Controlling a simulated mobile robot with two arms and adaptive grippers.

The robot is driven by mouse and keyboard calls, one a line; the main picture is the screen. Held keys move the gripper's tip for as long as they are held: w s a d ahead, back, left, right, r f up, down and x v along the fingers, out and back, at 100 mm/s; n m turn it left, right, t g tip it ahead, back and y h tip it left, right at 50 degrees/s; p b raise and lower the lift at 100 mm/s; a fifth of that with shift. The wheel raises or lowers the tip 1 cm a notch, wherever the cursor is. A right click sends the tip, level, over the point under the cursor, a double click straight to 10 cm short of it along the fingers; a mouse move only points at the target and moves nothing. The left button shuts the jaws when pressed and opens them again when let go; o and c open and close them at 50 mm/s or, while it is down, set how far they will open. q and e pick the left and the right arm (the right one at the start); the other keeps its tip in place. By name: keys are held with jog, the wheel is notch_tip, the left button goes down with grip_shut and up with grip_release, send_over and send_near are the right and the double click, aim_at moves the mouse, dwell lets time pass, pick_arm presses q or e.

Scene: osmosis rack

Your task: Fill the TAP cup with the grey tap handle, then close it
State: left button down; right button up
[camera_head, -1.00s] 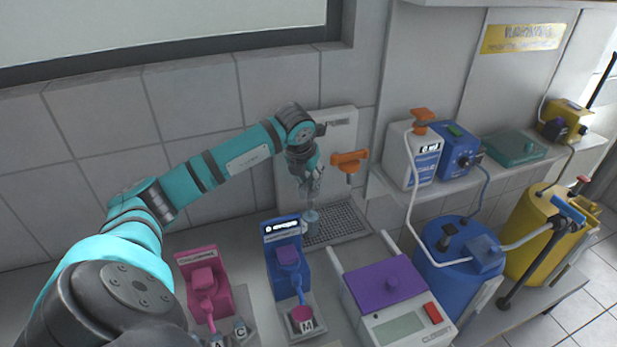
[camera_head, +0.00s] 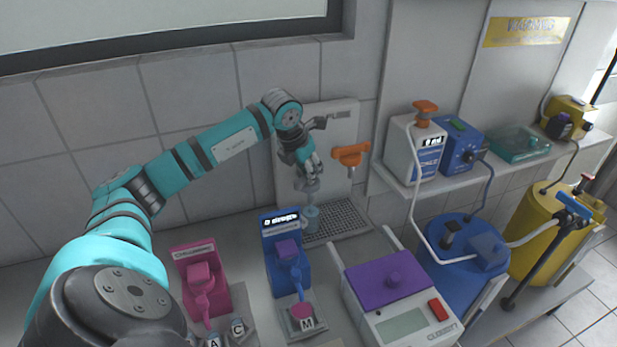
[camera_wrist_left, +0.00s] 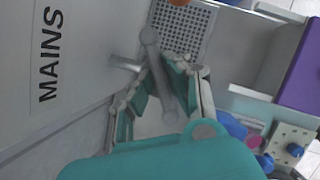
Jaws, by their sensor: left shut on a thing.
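My left gripper (camera_head: 306,168) is at the white MAINS panel (camera_head: 340,115) on the wall. In the left wrist view its fingers (camera_wrist_left: 160,85) close around a grey bar, the grey tap handle (camera_wrist_left: 158,75), which joins a short grey stub at the panel. A translucent bluish-grey cup (camera_head: 311,217) stands on the perforated drip tray (camera_head: 345,222) below the gripper. Its label and water level cannot be made out. The orange tap handle (camera_head: 350,154) is to the right of my gripper, apart from it. My right gripper is not in view.
A blue device (camera_head: 284,262) and a pink device (camera_head: 198,280) stand in front on the bench. A purple-topped instrument (camera_head: 395,285) is to their right. A shelf (camera_head: 405,190) with canisters and a blue tank (camera_head: 465,265) are further right.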

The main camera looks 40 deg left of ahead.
pick_arm(q)
jog(key=m+h+b, duration=0.1)
jog(key=m, duration=0.2)
jog(key=shift+a+m, duration=0.15)
jog(key=shift+m, duration=0.15)
jog(key=shift+r+m+g+h, duration=0.15)
jog(key=shift+m+h, duration=0.3)
jog(key=shift+m, duration=0.45)
jog(key=shift+f+m+g+h, duration=0.15)
jog(key=shift+m+h, duration=0.3)
jog(key=shift+m, duration=0.45)
jog(key=shift+r, duration=0.1)
jog(key=c, duration=1.3)
grip_release()
jog(key=v, duration=1.2)
jog(key=shift+w, duration=0.1)
